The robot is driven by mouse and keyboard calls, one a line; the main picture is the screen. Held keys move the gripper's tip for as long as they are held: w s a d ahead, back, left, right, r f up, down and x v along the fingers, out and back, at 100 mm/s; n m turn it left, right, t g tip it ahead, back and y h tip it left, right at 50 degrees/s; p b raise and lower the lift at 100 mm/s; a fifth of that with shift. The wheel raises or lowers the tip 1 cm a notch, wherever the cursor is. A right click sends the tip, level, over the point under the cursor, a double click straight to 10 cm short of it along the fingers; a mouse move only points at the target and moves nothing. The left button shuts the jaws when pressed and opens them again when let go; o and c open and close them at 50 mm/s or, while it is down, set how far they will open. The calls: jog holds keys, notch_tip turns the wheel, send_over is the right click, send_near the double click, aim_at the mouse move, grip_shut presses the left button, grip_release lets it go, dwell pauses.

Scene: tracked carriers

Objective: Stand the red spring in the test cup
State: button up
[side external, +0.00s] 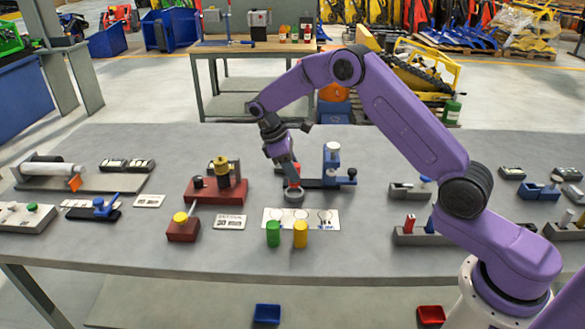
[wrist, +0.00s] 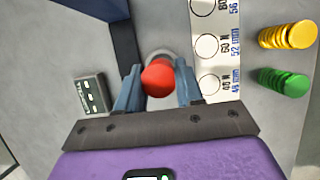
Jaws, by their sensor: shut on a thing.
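The red spring (side external: 291,182) is held between the fingers of my gripper (side external: 288,172). In the wrist view, the red spring (wrist: 158,77) shows end-on between the two blue-grey fingers (wrist: 158,90). The test cup (side external: 294,197), a low grey round cup, is on the table directly below the spring in the side view. In the wrist view the spring covers most of the cup, and only a pale rim shows around it. I cannot tell whether the spring's lower end is above the cup or inside it.
A white printed card (side external: 325,224) with circles lies beside the cup. A green spring (side external: 273,234) and a yellow spring (side external: 300,234) stand in front. A dark blue fixture with a post (side external: 331,165) stands behind right. A red block fixture (side external: 216,191) is at left.

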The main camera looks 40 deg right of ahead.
jog(key=shift+f, duration=1.8)
dwell(1.5)
jog(key=o, duration=1.6)
jog(key=shift+r, duration=3.5)
